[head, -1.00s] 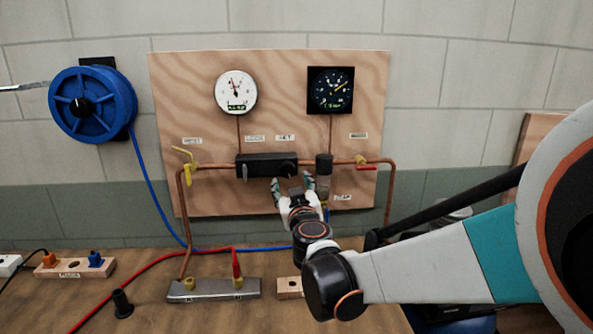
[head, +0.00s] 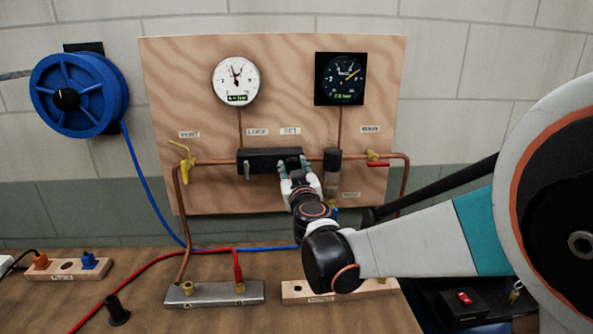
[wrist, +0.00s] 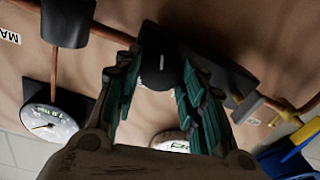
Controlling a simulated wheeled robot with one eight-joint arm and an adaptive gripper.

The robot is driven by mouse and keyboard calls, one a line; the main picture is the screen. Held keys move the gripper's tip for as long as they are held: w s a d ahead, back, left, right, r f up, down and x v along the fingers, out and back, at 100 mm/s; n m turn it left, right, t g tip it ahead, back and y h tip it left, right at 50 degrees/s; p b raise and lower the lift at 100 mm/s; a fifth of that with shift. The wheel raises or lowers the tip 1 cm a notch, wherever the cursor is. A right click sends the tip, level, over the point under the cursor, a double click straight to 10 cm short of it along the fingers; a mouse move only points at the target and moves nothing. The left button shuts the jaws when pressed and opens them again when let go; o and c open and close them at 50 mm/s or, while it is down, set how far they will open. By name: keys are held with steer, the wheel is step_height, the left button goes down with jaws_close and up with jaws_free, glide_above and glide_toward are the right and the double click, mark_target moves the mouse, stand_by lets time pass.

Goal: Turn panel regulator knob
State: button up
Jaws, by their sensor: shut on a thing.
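The plywood panel (head: 365,135) carries a black regulator block (head: 255,160) on a copper pipe below the SET label (head: 290,131). In the wrist view the round dark regulator knob (wrist: 160,66), with a pale index line, sits between my teal fingers. My gripper (head: 293,163) is at the right part of the block and hides the knob in the head view. In the wrist view my gripper (wrist: 160,80) is shut on the knob, with a finger on each side.
A white gauge (head: 236,80) and a dark square gauge (head: 340,79) are above. A yellow valve handle (head: 187,160) is left, a red one (head: 378,164) right. A blue hose reel (head: 78,95) hangs left. The bench (head: 210,325) holds a metal manifold (head: 215,294) and hoses.

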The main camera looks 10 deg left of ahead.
steer(key=shift+c, duration=0.3)
steer(key=n+p, duration=0.1)
steer(key=n, duration=0.2)
steer(key=shift+n, duration=0.4)
steer(key=n, duration=0.4)
steer(key=shift+a+p, duration=0.1)
steer(key=shift+p, duration=0.3)
steer(key=n, duration=0.4)
steer(key=shift+n+h, duration=0.3)
steer(key=n, duration=0.4)
steer(key=shift+f+p, duration=0.15)
steer(key=shift+p, duration=0.2)
steer(key=shift+s, duration=0.1)
steer(key=o, duration=1.1)
steer(key=shift+a, duration=0.1)
steer(key=shift+c, duration=0.2)
